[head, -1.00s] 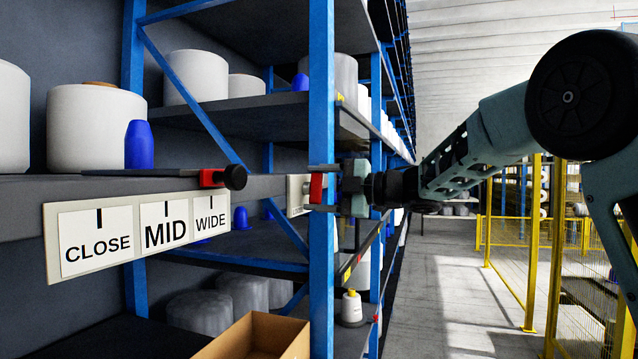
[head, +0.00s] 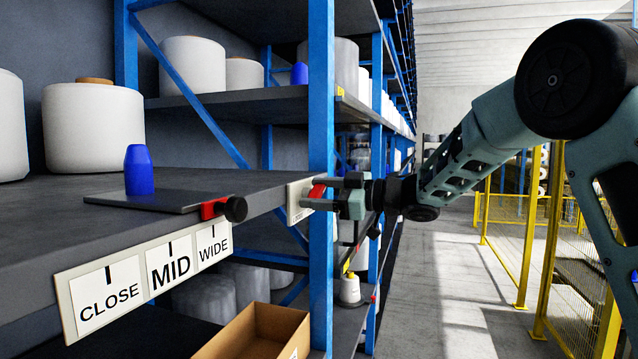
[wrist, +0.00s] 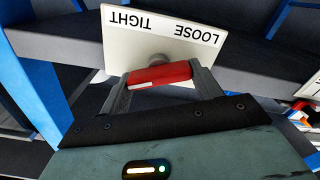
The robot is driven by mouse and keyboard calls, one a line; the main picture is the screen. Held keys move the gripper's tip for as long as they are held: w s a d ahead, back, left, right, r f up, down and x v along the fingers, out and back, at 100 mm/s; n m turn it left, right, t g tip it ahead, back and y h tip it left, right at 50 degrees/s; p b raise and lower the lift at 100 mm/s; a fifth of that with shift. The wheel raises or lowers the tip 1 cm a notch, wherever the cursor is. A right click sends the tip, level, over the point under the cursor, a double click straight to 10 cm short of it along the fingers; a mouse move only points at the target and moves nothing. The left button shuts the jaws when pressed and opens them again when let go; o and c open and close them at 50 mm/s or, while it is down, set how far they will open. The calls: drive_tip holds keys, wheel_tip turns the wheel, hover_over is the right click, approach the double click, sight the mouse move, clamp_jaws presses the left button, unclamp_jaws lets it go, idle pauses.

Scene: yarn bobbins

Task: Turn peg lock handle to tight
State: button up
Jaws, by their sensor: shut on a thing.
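The peg lock handle is a red bar (head: 317,191) on a white plate (head: 295,205) at the shelf edge, beside a blue upright. In the wrist view the red handle (wrist: 160,75) lies across between the two fingers of my gripper (wrist: 158,82). The gripper is shut on it. The plate (wrist: 150,40) behind it reads TIGHT and LOOSE, upside down, with TIGHT at picture left and LOOSE at right. In the head view my gripper (head: 316,194) reaches the handle from the right. The handle looks tilted; its pointing relative to the labels is unclear.
A CLOSE/MID/WIDE plate (head: 150,272) hangs on the near shelf edge, below a red slider with a black knob (head: 236,208). A blue cone (head: 139,170) and white bobbins (head: 93,128) stand on the shelf. A cardboard box (head: 255,335) is below. The aisle at right is clear.

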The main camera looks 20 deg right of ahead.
drive_tip(key=shift+d+m+p, duration=0.1)
drive_tip(key=shift+m+p, duration=0.5)
drive_tip(key=shift+m, duration=0.2)
drive_tip(key=shift+f, duration=0.15)
drive_tip(key=o, duration=1)
drive_tip(key=shift+d, duration=0.1)
drive_tip(key=b+v, duration=0.7)
drive_tip(key=v, duration=1)
drive_tip(key=shift+s, duration=0.1)
